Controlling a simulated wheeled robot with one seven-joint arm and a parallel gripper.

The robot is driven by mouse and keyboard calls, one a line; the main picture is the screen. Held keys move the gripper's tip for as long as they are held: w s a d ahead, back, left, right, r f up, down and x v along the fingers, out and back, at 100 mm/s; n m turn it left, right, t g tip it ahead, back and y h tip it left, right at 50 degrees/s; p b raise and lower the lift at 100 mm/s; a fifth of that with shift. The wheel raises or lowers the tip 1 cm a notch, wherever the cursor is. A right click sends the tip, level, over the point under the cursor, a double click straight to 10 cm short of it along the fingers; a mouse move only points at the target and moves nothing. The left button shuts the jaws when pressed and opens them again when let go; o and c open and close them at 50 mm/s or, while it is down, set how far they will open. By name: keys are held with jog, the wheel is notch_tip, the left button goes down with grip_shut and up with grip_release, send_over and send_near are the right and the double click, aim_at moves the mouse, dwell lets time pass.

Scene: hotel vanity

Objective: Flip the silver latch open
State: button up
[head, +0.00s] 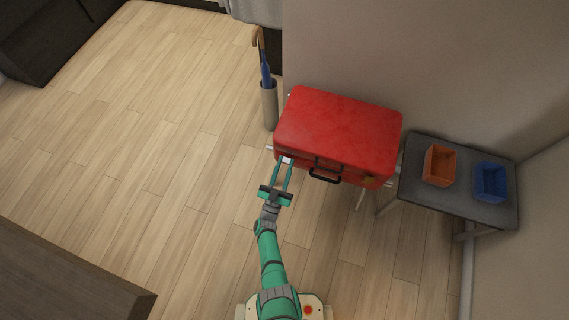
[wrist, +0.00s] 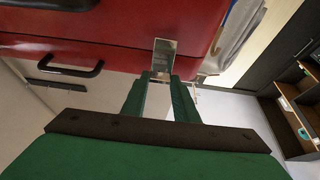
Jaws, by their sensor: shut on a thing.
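A red suitcase (head: 338,128) lies flat with its lid down and its front towards me. The silver latch (wrist: 163,54) is a small shiny plate at the seam on its front, near the left end in the head view. My gripper (head: 285,163) reaches it from the front. In the wrist view my gripper (wrist: 158,78) has its fingertips at the lower end of the latch and is shut on it. The fingertips hide part of that end. I cannot tell how far the latch is turned.
A grey table (head: 421,196) at right holds an orange bin (head: 440,165) and a blue bin (head: 490,183). An umbrella stand (head: 269,104) is behind left. The left floor is clear.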

jog(key=shift+s+d+f+t+h, duration=0.25)
jog(key=shift+d+f+t+h, duration=0.1)
jog(key=shift+f+t+h, duration=0.2)
jog(key=shift+s+a, duration=0.2)
jog(key=shift+a+r+t+y, duration=0.15)
jog(key=shift+t+y, duration=0.1)
jog(key=shift+t, duration=0.1)
jog(key=o, duration=1.1)
jog(key=shift+w+a, duration=0.15)
jog(key=shift+c, duration=0.2)
jog(key=shift+s, duration=0.25)
jog(key=s+a, duration=0.4)
jog(key=s, duration=0.8)
jog(key=shift+f, duration=0.3)
